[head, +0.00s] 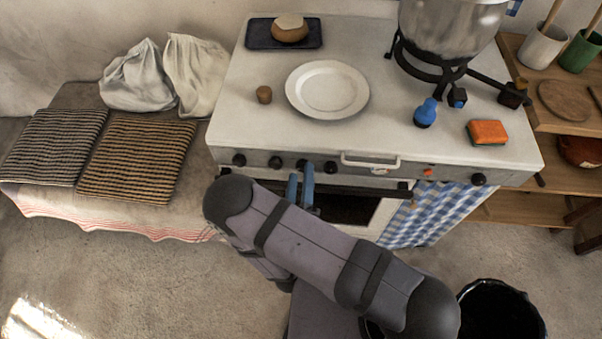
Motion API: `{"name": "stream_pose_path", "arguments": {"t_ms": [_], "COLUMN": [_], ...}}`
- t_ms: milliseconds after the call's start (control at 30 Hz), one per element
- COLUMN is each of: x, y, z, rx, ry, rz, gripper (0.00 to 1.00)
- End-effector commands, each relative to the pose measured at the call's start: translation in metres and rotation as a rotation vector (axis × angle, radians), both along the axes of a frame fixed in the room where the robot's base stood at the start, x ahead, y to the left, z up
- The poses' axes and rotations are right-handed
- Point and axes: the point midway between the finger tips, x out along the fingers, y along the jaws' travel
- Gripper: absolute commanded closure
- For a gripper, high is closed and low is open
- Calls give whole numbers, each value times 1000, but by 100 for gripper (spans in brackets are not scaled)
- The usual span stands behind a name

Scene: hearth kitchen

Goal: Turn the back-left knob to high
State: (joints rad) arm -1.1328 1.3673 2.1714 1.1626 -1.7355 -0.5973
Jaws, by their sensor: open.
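Several black knobs sit in a row along the stove's front panel: the leftmost knob (239,160), a second knob (275,162), a third knob (301,164) and a fourth knob (329,167). Another knob (479,179) is at the far right. I cannot tell which one is the back-left knob, and the settings are too small to read. My gripper (300,184), with blue fingers, is in front of the panel, just below the third knob. It is open and appears empty; contact with a knob cannot be told. My arm hides part of the oven front.
The white stove top (240,125) holds a plate (327,90), a dark tray (258,36) with a bread roll, a large pot (450,25) on a burner, a blue bottle (426,113) and a sponge (487,132).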

Motion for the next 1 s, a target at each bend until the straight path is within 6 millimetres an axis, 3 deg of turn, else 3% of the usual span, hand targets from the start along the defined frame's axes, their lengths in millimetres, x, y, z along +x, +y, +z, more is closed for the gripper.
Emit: {"name": "stream_pose_path", "arguments": {"t_ms": [433,1000], "x": [-46,-53], "y": [1,0], "z": [-1,0], "rx": [-1,-1], "ry": [1,1], "rz": [4,-1], "gripper": [51,51]}}
